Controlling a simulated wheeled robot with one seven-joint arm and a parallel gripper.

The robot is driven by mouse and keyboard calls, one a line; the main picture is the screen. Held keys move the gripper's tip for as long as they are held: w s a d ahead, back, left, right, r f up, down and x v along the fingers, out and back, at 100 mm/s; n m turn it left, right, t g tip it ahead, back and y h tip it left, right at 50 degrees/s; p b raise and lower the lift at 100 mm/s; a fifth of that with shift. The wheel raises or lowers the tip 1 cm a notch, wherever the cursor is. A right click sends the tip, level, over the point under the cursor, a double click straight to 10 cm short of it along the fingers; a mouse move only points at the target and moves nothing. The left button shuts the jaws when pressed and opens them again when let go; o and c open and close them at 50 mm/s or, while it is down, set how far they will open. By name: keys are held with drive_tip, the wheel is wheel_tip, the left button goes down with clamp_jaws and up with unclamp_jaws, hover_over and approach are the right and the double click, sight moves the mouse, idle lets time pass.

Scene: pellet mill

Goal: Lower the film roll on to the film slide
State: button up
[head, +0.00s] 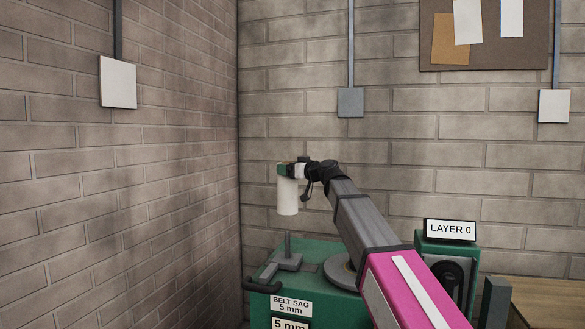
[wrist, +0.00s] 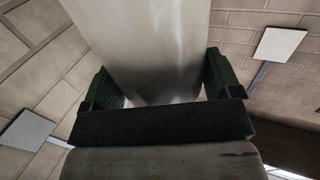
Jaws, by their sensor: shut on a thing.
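The film roll (head: 288,198) is a white upright cylinder in the head view. My gripper (head: 287,170) is shut on it near its top end. In the wrist view the pale roll (wrist: 140,40) fills the space between the two green fingers of my gripper (wrist: 162,82). What looks like the film slide (head: 286,262) is a grey piece with a thin upright post on the green machine. The roll hangs above the post with a small gap and looks roughly in line with it. I cannot tell the alignment in depth. The slide is not visible in the wrist view.
The green machine (head: 262,277) carries a "BELT SAG 5 mm" label (head: 291,306) and a round grey disc (head: 341,270). A green box (head: 430,252) with a "LAYER 0" sign (head: 450,230) stands at the right. Brick walls meet behind and left.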

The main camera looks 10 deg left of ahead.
sight(295, 193)
drive_tip(key=shift+a+r, duration=0.2)
drive_tip(key=shift+d, duration=0.25)
drive_tip(key=shift+f, duration=3.15)
drive_tip(key=shift+f, duration=1.6)
